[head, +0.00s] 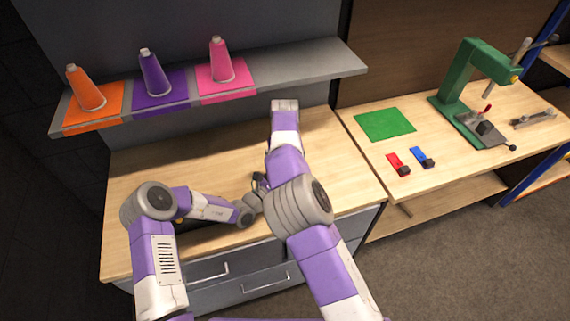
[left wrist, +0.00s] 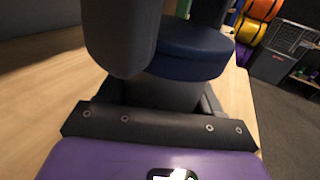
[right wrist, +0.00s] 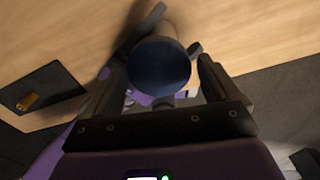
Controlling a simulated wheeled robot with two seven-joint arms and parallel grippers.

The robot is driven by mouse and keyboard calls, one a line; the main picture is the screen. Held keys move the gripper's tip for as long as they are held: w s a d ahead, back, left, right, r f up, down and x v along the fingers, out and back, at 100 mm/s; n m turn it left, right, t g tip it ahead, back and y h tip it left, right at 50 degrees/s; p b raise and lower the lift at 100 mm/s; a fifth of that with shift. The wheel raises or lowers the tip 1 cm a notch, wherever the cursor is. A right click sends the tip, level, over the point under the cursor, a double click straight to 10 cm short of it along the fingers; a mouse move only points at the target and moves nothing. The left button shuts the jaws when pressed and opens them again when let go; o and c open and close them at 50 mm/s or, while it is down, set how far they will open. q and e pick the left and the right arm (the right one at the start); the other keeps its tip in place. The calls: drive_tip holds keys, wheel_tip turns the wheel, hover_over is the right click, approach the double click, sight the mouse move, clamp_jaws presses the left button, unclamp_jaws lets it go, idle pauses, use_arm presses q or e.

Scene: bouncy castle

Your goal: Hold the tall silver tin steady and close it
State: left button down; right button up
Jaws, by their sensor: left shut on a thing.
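The tin (left wrist: 175,92) looks dark grey and stands upright close to my left gripper. A round blue lid (left wrist: 190,66) sits on its top, a little wider than the body; I cannot tell how firmly it is seated. From above, the lid (right wrist: 160,68) shows as a dark blue disc. My left gripper (head: 258,190) is shut on the tin's body, its fingers mostly hidden. My right gripper (right wrist: 162,85) is over the lid, fingers apart on either side with gaps visible. In the head view my right arm hides the tin and my right gripper.
A black mat or tray (right wrist: 60,88) with a small yellow piece (right wrist: 28,101) lies on the wooden counter (head: 140,180). A shelf above holds orange (head: 85,88), purple (head: 154,74) and pink (head: 221,62) cones. A green press (head: 465,85) stands on the right table.

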drive_tip(key=shift+o, duration=0.7)
drive_tip(key=shift+r, duration=2.3)
drive_tip(key=shift+c, duration=0.2)
